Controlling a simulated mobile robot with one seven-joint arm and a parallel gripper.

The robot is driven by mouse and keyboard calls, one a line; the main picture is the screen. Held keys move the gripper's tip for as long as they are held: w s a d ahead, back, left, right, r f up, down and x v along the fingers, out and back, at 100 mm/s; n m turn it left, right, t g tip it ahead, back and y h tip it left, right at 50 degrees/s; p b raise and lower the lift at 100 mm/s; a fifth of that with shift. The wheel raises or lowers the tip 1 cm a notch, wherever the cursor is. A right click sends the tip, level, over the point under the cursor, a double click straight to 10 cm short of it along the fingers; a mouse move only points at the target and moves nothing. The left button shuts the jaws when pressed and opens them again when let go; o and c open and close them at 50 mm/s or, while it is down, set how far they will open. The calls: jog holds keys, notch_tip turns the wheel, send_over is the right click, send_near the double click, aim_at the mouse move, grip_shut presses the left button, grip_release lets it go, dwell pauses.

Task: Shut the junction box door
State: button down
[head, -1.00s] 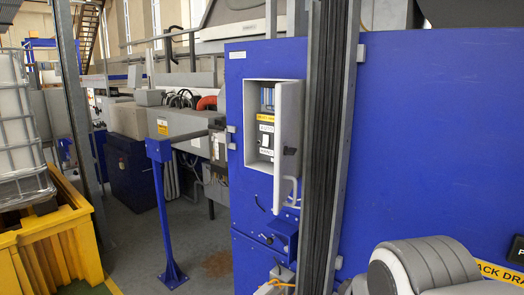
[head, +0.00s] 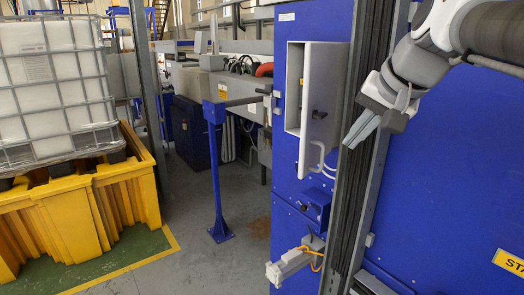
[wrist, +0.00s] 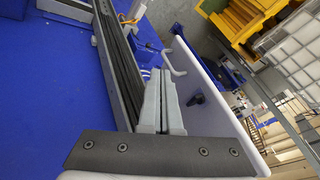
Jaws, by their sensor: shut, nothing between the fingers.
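The junction box (head: 294,88) is a pale grey box on the blue panel in the head view. Its grey door (head: 328,85) stands partly open, with a narrow gap showing at the left. The door has a black latch (head: 319,114) and a pale loop handle (head: 320,168) low down. My gripper (head: 359,132) is just right of the door in the head view. In the wrist view the two grey fingers (wrist: 161,100) lie together, empty, beside the door (wrist: 212,100). I cannot tell whether they touch it. The box interior is mostly hidden.
A dark vertical column (head: 356,200) stands right of the door, close to my gripper. A grey bracket (head: 292,262) with an orange cable sticks out below. A blue post (head: 217,170) stands left. A yellow bin (head: 75,215) under a white tank is far left. Grey floor between is clear.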

send_near(307, 168)
notch_tip(307, 168, down, 3)
jog(key=d, duration=0.2)
jog(key=w+a+p, duration=0.2)
jog(key=a, duration=0.1)
jog(key=shift+w+f, duration=0.25)
